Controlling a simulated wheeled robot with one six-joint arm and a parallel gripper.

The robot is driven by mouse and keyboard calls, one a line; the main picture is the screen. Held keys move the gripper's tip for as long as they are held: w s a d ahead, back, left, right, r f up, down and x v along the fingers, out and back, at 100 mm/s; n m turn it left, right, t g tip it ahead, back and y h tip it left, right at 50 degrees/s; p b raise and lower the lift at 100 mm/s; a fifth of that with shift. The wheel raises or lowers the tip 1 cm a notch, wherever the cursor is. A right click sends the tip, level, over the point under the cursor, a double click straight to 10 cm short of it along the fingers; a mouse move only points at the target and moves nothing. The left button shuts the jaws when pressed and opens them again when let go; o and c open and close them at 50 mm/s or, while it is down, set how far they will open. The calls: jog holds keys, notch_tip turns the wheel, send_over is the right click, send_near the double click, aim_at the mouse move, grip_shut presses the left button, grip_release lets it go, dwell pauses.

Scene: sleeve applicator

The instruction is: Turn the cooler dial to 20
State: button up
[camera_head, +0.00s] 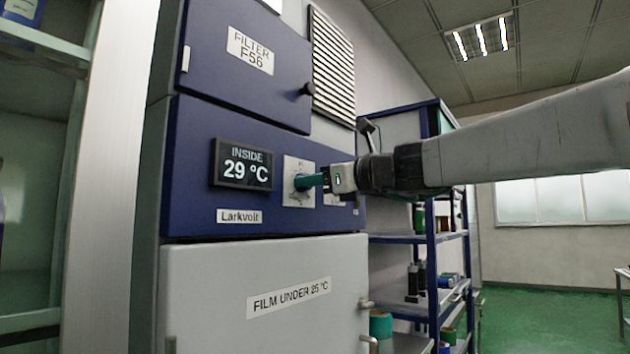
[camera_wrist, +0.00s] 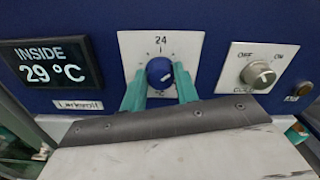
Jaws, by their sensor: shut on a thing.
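The cooler dial (camera_wrist: 160,72) is a round blue knob on a white plate with tick marks. The number 24 shows above it in the wrist view. A white pointer mark on the knob points toward the lower left or right; I cannot tell exactly. My gripper (camera_wrist: 160,88) has teal fingers, one on each side of the dial, shut on it. In the head view, my gripper (camera_head: 308,181) reaches the dial's plate (camera_head: 292,169) from the right, and the fingers hide the knob. The display (camera_head: 243,165) left of the dial reads INSIDE 29 °C.
A second plate with a silver switch (camera_wrist: 258,75) marked OFF and ON is right of the dial, with a small round button (camera_wrist: 299,92) beyond it. Above is a filter door with a dark knob (camera_head: 307,89). Below is a grey door (camera_head: 265,310) labelled FILM UNDER 25 °C. Shelves (camera_head: 400,238) stand right.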

jog(key=shift+f+m, duration=0.15)
jog(key=shift+m, duration=5.7)
jog(key=shift+f+m, duration=0.2)
jog(key=shift+m, duration=5.6)
jog(key=shift+f+m, duration=0.15)
jog(key=shift+m, duration=5.7)
jog(key=o, duration=1)
jog(key=shift+d+r, duration=0.1)
